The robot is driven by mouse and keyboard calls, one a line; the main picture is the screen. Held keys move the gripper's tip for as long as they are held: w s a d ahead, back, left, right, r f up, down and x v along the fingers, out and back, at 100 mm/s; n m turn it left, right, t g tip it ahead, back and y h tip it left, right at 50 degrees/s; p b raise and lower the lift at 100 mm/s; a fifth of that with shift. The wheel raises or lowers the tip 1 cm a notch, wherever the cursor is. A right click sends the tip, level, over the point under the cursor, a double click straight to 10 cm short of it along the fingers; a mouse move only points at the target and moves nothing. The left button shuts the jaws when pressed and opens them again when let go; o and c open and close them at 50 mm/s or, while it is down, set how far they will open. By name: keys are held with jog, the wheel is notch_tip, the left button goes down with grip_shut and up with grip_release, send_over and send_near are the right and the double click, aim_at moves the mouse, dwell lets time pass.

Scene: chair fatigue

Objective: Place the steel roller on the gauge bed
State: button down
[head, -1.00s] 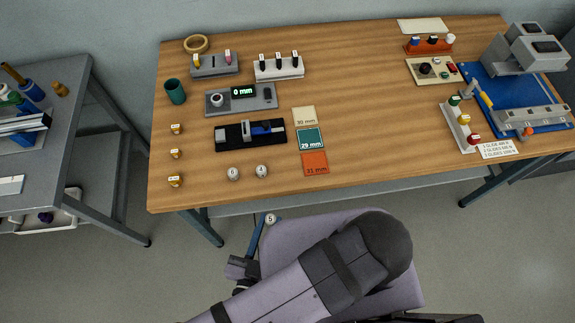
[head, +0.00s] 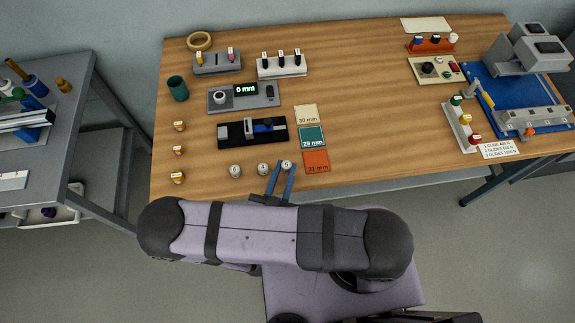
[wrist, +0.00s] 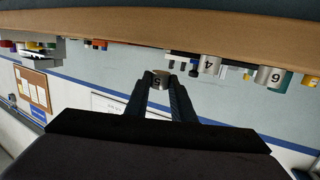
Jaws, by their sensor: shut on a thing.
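My gripper (head: 282,167) is shut on a small steel roller (head: 287,165) marked 5. The roller appears over the table's front edge, right of two similar standing rollers (head: 235,171) (head: 262,169). The wrist view also shows the held roller (wrist: 161,78) between the fingertips, with a roller marked 4 (wrist: 209,65) to its right. A black bed (head: 227,141) with a grey block and a blue block lies behind the rollers. Behind it stands a grey unit (head: 216,103) with a round white part and a display reading 0 mm. I cannot tell which one is the gauge bed.
Cards marked 30 mm (head: 306,115), 29 mm (head: 312,137) and 31 mm (head: 316,161) lie right of the black bed. The middle right of the wooden table (head: 370,110) is clear.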

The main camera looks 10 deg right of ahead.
aim_at(287, 168)
jog(key=shift+w+d, duration=0.25)
jog(key=shift+w, duration=0.3)
jog(key=shift+x, duration=0.9)
notch_tip(287, 168, down, 3)
jog(key=b, duration=0.2)
jog(key=shift+r+b, duration=0.1)
jog(key=shift+b, duration=0.25)
jog(key=shift+f, duration=0.2)
jog(key=c, duration=1.5)
grip_release()
